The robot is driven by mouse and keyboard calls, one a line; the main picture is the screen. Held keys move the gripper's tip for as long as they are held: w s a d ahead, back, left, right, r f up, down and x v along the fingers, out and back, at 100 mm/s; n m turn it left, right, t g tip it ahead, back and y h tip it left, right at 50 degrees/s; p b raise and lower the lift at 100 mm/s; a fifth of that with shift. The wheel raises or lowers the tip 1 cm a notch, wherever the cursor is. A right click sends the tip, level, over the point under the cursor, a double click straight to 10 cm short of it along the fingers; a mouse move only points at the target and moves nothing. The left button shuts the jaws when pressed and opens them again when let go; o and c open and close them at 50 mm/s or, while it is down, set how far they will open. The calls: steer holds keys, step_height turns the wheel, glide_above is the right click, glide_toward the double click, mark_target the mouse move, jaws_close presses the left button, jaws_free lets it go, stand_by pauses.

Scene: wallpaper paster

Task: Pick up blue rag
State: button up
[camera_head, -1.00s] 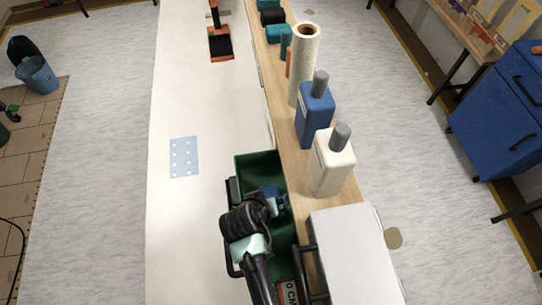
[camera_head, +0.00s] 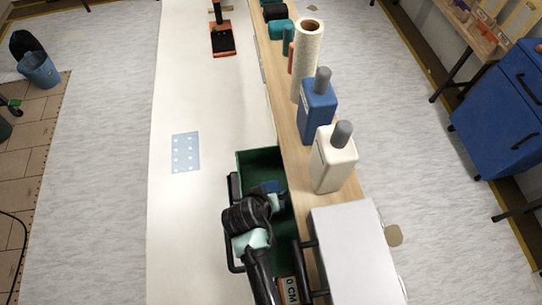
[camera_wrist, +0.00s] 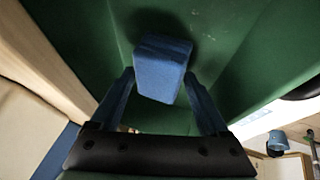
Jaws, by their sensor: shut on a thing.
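The blue rag (camera_wrist: 162,68) is a folded, block-shaped cloth in the wrist view. It sits between the two blue fingers of my gripper (camera_wrist: 160,88), which is shut on it. The green walls of a bin (camera_wrist: 235,60) surround it. In the head view, my gripper (camera_head: 272,194) is over or inside the dark green bin (camera_head: 252,157), and a small part of the blue rag (camera_head: 268,186) shows beyond my wrist. My arm hides much of the bin's inside. I cannot tell whether the rag touches the bin floor.
A cream bottle (camera_head: 333,160) and a blue bottle (camera_head: 317,108) stand on the wooden shelf right of the bin. A paper roll (camera_head: 307,60) stands farther back. A light grey box (camera_head: 358,255) is at the near right. The white table (camera_head: 195,215) is mostly clear to the left.

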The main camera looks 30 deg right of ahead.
steer(key=shift+w+a+r, duration=0.1)
steer(key=shift+a+r, duration=0.1)
steer(key=shift+a, duration=0.1)
step_height(320, 180, up, 11)
steer(key=b, duration=0.1)
steer(key=w+a+b, duration=0.2)
steer(key=a, duration=0.7)
steer(key=w+a+b, duration=0.3)
steer(key=a, duration=0.6)
steer(key=shift+w+a, duration=0.15)
steer(key=shift+a, duration=0.15)
